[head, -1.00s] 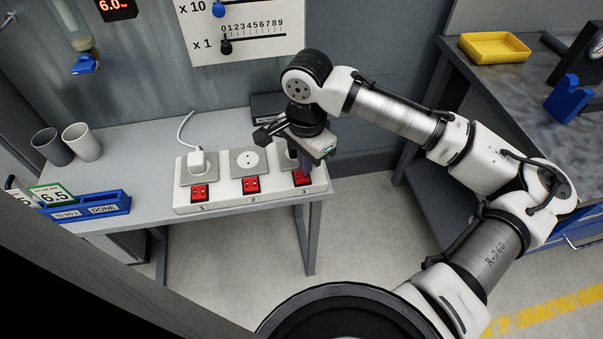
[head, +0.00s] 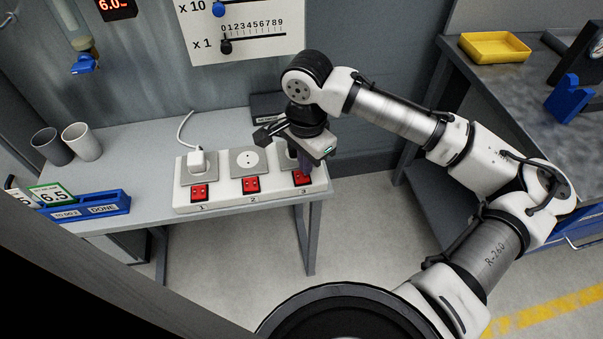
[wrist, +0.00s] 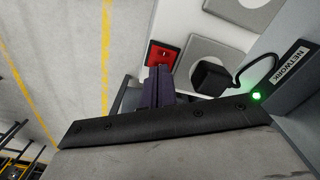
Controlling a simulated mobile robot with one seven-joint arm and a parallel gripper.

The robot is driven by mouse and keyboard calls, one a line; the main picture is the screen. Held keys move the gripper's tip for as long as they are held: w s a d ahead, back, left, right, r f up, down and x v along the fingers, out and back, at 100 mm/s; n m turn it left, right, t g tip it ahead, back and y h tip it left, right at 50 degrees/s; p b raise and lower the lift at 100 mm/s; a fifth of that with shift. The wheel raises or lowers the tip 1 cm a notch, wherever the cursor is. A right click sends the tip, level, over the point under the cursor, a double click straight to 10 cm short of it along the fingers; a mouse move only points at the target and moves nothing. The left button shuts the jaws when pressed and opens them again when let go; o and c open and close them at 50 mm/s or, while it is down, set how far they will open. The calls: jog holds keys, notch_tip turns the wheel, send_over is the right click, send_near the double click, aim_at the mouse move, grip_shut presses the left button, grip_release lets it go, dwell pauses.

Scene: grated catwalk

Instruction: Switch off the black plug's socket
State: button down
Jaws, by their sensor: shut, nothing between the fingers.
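A white power strip (head: 225,204) with three sockets, numbered 1 to 3, lies on the grey table. Each socket has a red switch in front. The black plug (wrist: 210,77) sits in socket 3 in the wrist view; in the head view my gripper hides it. The red switch of socket 3 (head: 302,178) is partly hidden by my gripper; it also shows in the wrist view (wrist: 162,54). My gripper (wrist: 158,75) is shut and empty, its fingertips at the near edge of that switch. I cannot tell whether they touch, or which way the switch is tilted.
A white plug (head: 197,160) is in socket 1; socket 2 (head: 247,160) is empty. Its red switch (head: 251,185) is beside. A black NETWORK box (wrist: 290,72) with a lit green light stands behind. A blue tray (head: 95,207) and two cups (head: 82,142) are at left.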

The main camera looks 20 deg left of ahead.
jog(key=shift+f+b, duration=0.45)
jog(key=shift+f, duration=0.4)
dwell(0.3)
notch_tip(320, 180, up, 7)
jog(key=p, duration=0.7)
dwell(0.5)
